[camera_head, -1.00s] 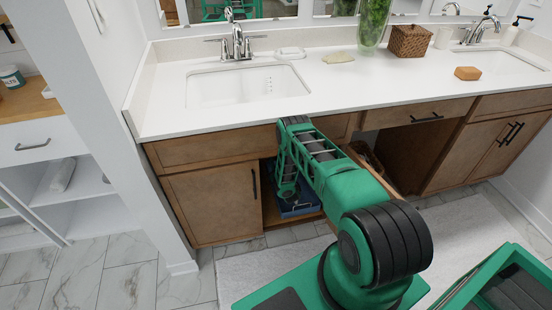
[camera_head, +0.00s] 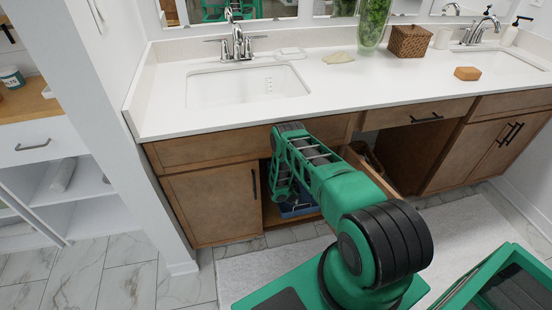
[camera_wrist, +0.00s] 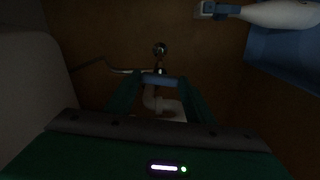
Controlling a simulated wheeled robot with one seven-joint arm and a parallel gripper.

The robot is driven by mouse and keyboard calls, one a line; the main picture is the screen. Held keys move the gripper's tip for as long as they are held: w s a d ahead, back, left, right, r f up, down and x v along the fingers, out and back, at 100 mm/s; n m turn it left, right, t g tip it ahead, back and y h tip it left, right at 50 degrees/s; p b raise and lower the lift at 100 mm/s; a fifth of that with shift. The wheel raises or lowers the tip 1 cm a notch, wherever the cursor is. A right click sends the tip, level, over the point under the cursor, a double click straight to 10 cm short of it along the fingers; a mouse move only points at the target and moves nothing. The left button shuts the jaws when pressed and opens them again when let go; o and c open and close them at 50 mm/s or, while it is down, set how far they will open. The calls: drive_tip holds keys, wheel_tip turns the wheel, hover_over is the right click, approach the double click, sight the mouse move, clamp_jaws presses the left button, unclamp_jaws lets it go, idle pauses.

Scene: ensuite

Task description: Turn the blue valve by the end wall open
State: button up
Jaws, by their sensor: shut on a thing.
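In the dim wrist view, my gripper (camera_wrist: 159,84) reaches into the cabinet under the left sink. Its two green fingers are shut on the blue valve (camera_wrist: 160,79), whose blue handle shows as a short bar across the fingertips. A metal fitting (camera_wrist: 160,48) and a thin hose show just beyond it. A pale curved pipe (camera_wrist: 151,98) shows between the fingers. How far the handle is turned is hard to tell in this dark. In the head view, the gripper and valve are hidden inside the cabinet behind my arm.
A blue bin (camera_head: 299,209) sits on the cabinet floor; its blue side also shows in the wrist view (camera_wrist: 290,65). A white bottle with a blue part (camera_wrist: 275,14) lies near it. The closed left door (camera_head: 212,203) and countertop (camera_head: 335,88) bound the opening.

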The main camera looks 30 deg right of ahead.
drive_tip(key=shift+a+f+n, duration=0.1)
drive_tip(key=shift+a+n, duration=0.2)
drive_tip(key=shift+n, duration=0.5)
drive_tip(key=o, duration=1.1)
drive_tip(key=shift+d+f, duration=0.1)
drive_tip(key=shift+c, duration=0.2)
drive_tip(key=shift+d, duration=0.1)
drive_tip(key=shift+s, duration=0.1)
drive_tip(key=v, duration=1)
drive_tip(key=shift+s, duration=0.25)
